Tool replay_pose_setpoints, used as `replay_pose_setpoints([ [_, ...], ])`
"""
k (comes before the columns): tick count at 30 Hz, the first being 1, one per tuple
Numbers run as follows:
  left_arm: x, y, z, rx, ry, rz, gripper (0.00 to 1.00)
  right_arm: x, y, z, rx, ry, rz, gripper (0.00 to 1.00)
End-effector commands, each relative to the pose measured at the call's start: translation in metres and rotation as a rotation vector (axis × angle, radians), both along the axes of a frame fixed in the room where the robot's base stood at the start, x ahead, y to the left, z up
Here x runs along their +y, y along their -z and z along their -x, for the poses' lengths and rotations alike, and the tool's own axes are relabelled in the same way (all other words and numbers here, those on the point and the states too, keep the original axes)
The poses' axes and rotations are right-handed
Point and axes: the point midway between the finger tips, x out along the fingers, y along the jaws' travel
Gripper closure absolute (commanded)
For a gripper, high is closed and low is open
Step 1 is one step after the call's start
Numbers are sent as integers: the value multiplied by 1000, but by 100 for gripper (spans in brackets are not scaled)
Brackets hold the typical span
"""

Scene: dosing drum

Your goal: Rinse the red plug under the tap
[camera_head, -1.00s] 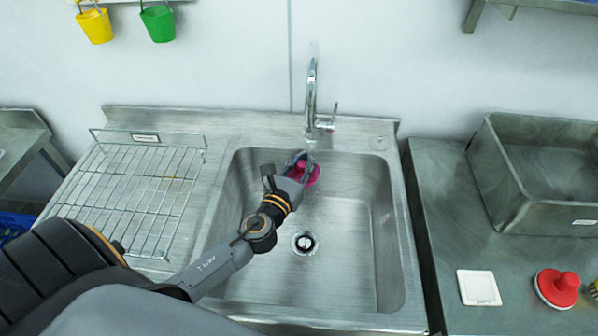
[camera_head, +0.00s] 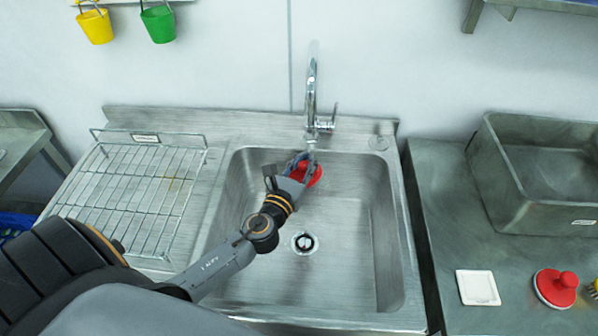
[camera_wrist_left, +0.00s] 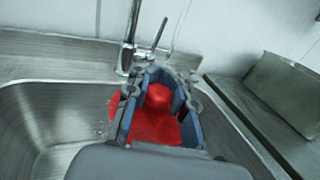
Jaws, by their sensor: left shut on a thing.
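My left gripper (camera_head: 303,163) is shut on a red plug (camera_head: 315,175) and holds it inside the sink basin, below the tap (camera_head: 311,95). In the left wrist view the plug (camera_wrist_left: 155,128) is a red disc with a rounded knob, and the knob sits between the two fingers (camera_wrist_left: 160,88). The visible surface of the plug is plain red. The tap's base (camera_wrist_left: 128,62) shows just beyond the fingers. I cannot tell clearly whether water is running. My right gripper is not in view.
The sink basin (camera_head: 375,215) has a drain (camera_head: 304,243). A wire rack (camera_head: 130,195) lies on the left drainboard. On the right counter are a metal bin (camera_head: 550,205) and a white square dish (camera_head: 478,288). Yellow and green buckets (camera_head: 158,24) hang at the upper left.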

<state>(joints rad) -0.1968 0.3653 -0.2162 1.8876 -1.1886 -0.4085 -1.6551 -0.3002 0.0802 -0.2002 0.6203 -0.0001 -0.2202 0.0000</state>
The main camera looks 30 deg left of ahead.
Motion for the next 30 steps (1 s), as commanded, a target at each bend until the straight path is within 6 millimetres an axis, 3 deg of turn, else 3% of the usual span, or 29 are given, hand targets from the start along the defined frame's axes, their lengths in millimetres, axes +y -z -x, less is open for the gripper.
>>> replay_pose_setpoints([
  [30, -39, 1, 63, 1, 1, 1, 100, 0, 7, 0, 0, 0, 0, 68],
])
